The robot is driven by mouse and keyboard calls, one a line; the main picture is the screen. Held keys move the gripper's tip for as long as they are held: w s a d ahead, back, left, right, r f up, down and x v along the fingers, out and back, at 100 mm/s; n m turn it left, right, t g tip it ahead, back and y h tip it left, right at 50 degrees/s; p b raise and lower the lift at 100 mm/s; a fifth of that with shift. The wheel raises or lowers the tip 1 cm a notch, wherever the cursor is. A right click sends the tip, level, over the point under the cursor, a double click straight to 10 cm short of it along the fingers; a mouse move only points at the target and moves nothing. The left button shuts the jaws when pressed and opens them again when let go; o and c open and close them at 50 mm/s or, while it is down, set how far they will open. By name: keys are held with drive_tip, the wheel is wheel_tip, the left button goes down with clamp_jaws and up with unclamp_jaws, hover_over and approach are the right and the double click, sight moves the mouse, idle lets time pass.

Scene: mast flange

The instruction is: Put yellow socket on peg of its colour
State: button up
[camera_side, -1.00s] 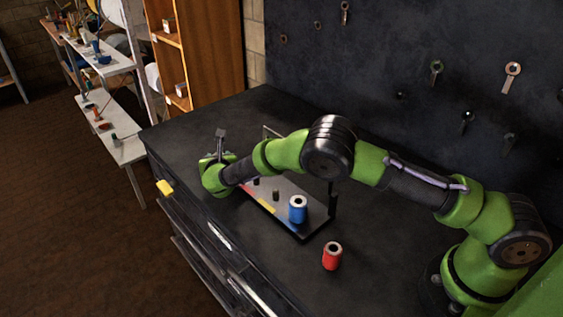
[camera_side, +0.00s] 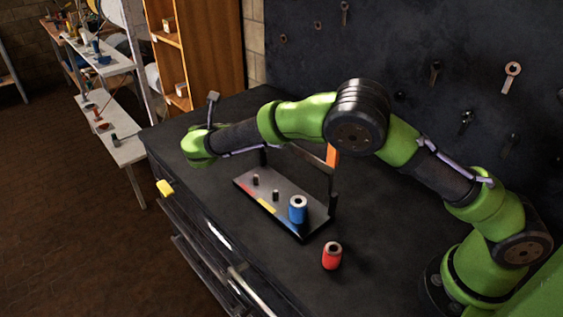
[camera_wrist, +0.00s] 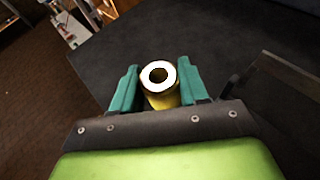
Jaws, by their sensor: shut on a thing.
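The yellow socket (camera_wrist: 162,97), with a pale ring-shaped top and dark hole, sits between the teal fingers of my gripper (camera_wrist: 158,82) in the wrist view. In the side view my gripper (camera_side: 198,147) is left of and apart from the peg board (camera_side: 287,187); the fingers and held socket are hidden there. The board has red, yellow and blue marks. The peg by the yellow mark (camera_side: 276,195) is bare, as is the peg by the red mark (camera_side: 255,180). A blue socket (camera_side: 298,210) stands at the blue end.
A red socket (camera_side: 332,256) stands on the dark bench in front of the board. A dark frame (camera_side: 332,192) with a crossbar rises behind the board, with an orange piece (camera_side: 333,155) near it. A yellow piece (camera_side: 165,187) is at the bench's left edge.

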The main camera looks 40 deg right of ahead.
drive_tip(key=s+d+m+g+h, duration=0.2)
drive_tip(key=s+m+g, duration=0.3)
drive_tip(key=s, duration=0.3)
drive_tip(key=s+d+m+g+h, duration=0.1)
drive_tip(key=s+m+g+h, duration=0.2)
drive_tip(key=s, duration=0.6)
drive_tip(key=shift+d+r+m+g, duration=0.2)
drive_tip(key=shift+d+m+g, duration=0.2)
drive_tip(key=shift+m+g, duration=0.65)
drive_tip(key=shift+f, duration=0.1)
hover_over(274, 192)
drive_tip(key=shift+d+f, duration=0.1)
drive_tip(key=shift+f, duration=2.7)
drive_tip(key=shift+f, duration=2.15)
drive_tip(key=o, duration=1.2)
